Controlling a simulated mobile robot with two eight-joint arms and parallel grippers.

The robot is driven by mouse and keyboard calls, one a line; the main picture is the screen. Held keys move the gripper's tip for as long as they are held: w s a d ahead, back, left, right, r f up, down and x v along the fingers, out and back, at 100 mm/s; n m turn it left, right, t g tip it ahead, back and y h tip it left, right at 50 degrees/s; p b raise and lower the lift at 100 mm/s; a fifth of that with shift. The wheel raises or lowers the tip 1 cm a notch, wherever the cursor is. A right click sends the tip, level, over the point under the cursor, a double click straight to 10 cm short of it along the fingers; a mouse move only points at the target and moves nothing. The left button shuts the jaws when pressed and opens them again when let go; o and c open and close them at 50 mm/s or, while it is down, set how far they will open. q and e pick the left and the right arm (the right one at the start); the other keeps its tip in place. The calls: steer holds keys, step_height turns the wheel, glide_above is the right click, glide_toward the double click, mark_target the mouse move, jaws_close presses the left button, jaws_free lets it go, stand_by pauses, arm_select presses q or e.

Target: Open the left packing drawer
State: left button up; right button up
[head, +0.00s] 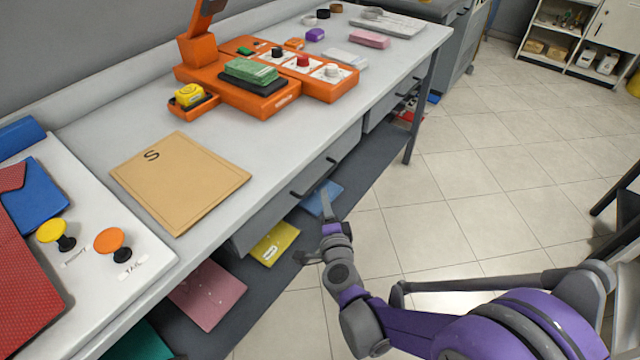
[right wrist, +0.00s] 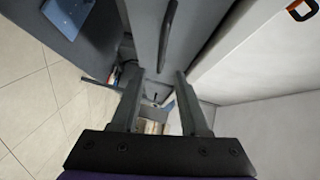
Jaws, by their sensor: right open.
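The left packing drawer (head: 270,217) is a grey front under the near part of the light grey table, and it looks shut. Its dark bar handle (head: 312,178) runs along the front. My right gripper (head: 312,232) is in front of and below this handle, apart from it, with its jaws open and nothing between them. In the right wrist view, the two fingers of the gripper (right wrist: 156,75) are spread, and the dark handle (right wrist: 168,35) on the grey drawer front (right wrist: 148,30) lies beyond the fingertips. My left gripper is not in view.
A second drawer (head: 388,103) is farther along the table. On the tabletop are a brown envelope (head: 180,180) and an orange station (head: 330,85). A lower shelf (head: 235,310) holds a yellow packet (head: 274,243) and a pink one (head: 207,293).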

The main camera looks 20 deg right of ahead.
mark_target(320, 179)
steer(key=w, duration=0.6)
steer(key=w+d+f, duration=0.1)
steer(key=w, duration=0.2)
steer(key=shift+w+d+f, duration=0.1)
steer(key=shift+w, duration=0.05)
jaws_close()
stand_by(1.1)
